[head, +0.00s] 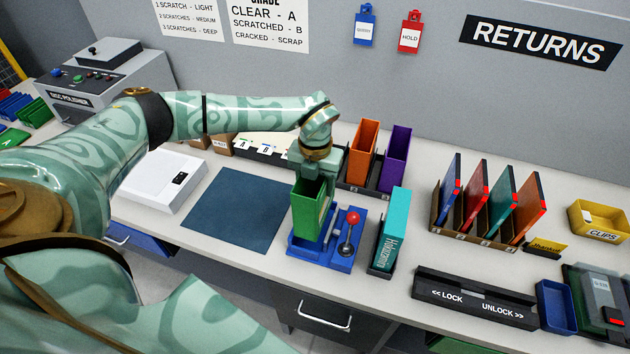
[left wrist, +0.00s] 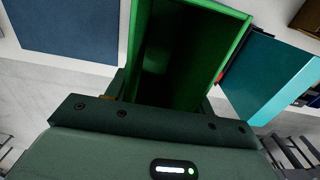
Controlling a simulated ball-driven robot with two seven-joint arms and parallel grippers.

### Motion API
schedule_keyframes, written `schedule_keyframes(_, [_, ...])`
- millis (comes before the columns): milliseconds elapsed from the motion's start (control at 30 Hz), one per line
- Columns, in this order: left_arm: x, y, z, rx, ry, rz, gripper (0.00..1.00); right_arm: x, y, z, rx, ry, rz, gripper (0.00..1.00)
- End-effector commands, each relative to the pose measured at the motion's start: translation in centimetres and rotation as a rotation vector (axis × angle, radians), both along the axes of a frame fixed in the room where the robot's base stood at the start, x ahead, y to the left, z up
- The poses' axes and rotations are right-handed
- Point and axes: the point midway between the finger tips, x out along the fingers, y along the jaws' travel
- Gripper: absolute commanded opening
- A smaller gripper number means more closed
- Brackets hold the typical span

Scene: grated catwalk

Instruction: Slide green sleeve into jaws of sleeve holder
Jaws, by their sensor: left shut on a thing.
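The green sleeve (head: 309,214) stands upright, open end up, at the blue sleeve holder (head: 338,263), which has a red-knobbed lever (head: 351,218). The sleeve's lower end is at or just over the holder; I cannot tell how deep it sits in the jaws, as the jaws are mostly hidden behind it. My left gripper (head: 312,178) comes down from above and is shut on the sleeve's upper part. In the left wrist view the green sleeve (left wrist: 187,50) shows its dark, empty inside, close in front of the gripper. My right gripper is not in view.
A teal case (head: 392,229) stands close right of the holder. Orange (head: 362,150) and purple (head: 396,158) sleeves stand behind. A dark blue mat (head: 236,210) lies left, bare. A rack of coloured cases (head: 490,200) and a lock/unlock bar (head: 474,298) are farther right.

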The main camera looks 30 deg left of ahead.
Motion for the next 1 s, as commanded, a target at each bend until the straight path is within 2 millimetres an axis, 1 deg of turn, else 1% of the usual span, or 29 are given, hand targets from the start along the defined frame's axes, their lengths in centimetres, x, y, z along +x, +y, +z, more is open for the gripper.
schedule_keyframes(467, [0.0, 0.0, -0.2, 0.000, 0.001, 0.000, 0.20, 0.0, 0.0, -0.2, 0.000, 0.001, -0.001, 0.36])
schedule_keyframes(1000, [0.0, 0.0, -2.4, 0.001, 0.002, 0.001, 0.20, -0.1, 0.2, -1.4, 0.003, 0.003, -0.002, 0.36])
